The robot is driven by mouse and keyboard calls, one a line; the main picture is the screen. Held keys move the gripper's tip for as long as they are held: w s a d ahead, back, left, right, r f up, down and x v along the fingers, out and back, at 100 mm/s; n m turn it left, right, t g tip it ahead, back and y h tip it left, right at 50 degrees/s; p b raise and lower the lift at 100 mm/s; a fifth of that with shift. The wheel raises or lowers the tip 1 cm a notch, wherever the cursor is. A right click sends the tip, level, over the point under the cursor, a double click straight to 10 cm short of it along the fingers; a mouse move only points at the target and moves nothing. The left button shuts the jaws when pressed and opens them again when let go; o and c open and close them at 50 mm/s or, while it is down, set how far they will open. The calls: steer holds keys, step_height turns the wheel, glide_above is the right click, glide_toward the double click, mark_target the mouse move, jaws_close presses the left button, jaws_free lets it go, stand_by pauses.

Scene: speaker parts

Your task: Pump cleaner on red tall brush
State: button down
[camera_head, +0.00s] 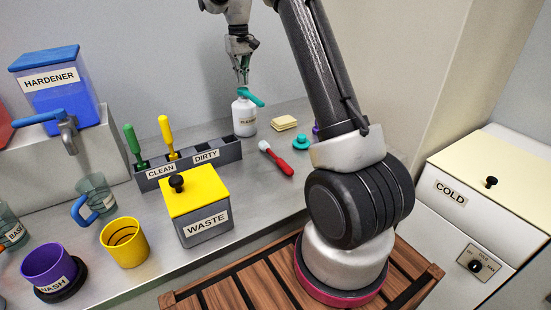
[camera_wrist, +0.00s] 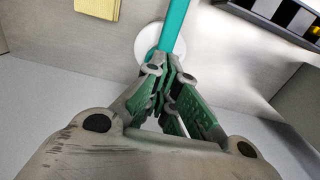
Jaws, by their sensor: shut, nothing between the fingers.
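The cleaner (camera_head: 244,122) is a white bottle with a teal pump head (camera_head: 251,97), standing upright at the back of the counter. My gripper (camera_head: 243,82) is shut and empty, pointing down directly over the pump head. In the wrist view the shut fingers (camera_wrist: 166,72) are at the teal pump head (camera_wrist: 174,32), with the white bottle (camera_wrist: 147,42) beneath. I cannot tell whether they touch it. The red brush (camera_head: 279,162) lies on the counter, right of the bottle and nearer the front, its white end (camera_head: 263,145) toward the bottle. The brush does not show in the wrist view.
A grey holder (camera_head: 205,167) marked CLEAN and DIRTY has green (camera_head: 132,142) and yellow (camera_head: 167,134) brushes upright in its left part. A yellow sponge (camera_head: 284,123) and a teal piece (camera_head: 301,142) lie right of the bottle. A yellow-lidded WASTE box (camera_head: 207,228) stands in front.

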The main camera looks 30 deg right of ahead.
steer(key=shift+r, duration=0.1)
stand_by(0.3)
steer(key=shift+r, duration=2.9)
steer(key=f, duration=0.1)
steer(key=s+f, duration=0.1)
steer(key=f, duration=0.1)
steer(key=shift+s+f, duration=0.1)
steer(key=shift+f, duration=0.15)
steer(key=shift+s+a+f, duration=0.1)
steer(key=shift+s+f, duration=0.15)
steer(key=shift+s, duration=0.4)
steer(key=shift+s+f, duration=0.2)
steer(key=shift+s, duration=0.4)
steer(key=s+a+r+t, duration=0.1)
steer(key=s+r+t, duration=0.1)
steer(key=s, duration=1.7)
steer(key=s+a+r+t, duration=0.1)
steer(key=s+r, duration=0.3)
steer(key=s, duration=1.5)
steer(key=shift+s+a+r+t, duration=0.15)
steer(key=shift+s+a+t, duration=0.2)
steer(key=shift+t, duration=0.35)
